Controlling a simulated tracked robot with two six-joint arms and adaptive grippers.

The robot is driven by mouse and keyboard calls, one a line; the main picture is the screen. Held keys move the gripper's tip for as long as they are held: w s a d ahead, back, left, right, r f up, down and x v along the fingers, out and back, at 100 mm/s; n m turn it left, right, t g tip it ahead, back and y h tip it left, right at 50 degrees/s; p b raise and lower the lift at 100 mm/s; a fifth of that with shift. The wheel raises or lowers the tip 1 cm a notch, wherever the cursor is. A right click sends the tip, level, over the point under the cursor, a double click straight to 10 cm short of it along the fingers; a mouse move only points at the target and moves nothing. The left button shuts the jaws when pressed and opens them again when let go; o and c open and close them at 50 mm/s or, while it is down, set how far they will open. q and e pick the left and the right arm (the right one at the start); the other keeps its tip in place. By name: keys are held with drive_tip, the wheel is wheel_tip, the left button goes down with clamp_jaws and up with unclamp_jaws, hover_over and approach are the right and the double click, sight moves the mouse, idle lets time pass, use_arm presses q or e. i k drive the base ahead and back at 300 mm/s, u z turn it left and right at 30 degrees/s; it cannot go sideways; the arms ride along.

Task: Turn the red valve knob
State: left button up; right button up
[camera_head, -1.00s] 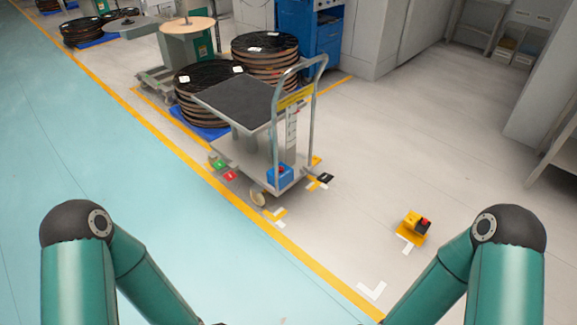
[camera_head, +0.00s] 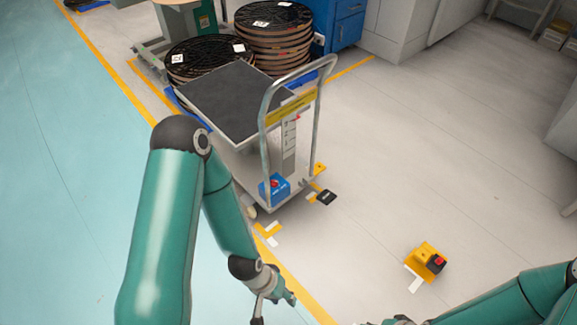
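A small red knob (camera_head: 274,184) sits on a blue box (camera_head: 281,191) low on the handle side of a lift cart (camera_head: 242,148). Another small red part (camera_head: 439,261) is on a yellow and black block (camera_head: 424,253) on the floor at right. I cannot tell from their size which is the valve knob. My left gripper (camera_head: 272,312) hangs near the bottom edge, below and apart from the cart; its fingers are small and partly cut off. My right gripper (camera_head: 402,320) barely shows at the bottom edge, left of my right forearm.
Stacked black reels (camera_head: 270,40) stand behind the cart. A blue cabinet (camera_head: 347,25) and grey cabinets (camera_head: 397,35) are at the back. Yellow floor tape (camera_head: 297,283) runs past the cart's left side. Grey floor around the yellow block is clear.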

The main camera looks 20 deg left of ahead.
sight(274, 183)
drive_tip(key=u, duration=0.4)
drive_tip(key=i, duration=1.1)
drive_tip(key=u, duration=0.95)
drive_tip(key=i, duration=0.25)
drive_tip(key=u, duration=0.05)
drive_tip(key=k, duration=0.9)
drive_tip(key=u, duration=0.15)
drive_tip(key=i, duration=0.9)
drive_tip(key=z, duration=0.05)
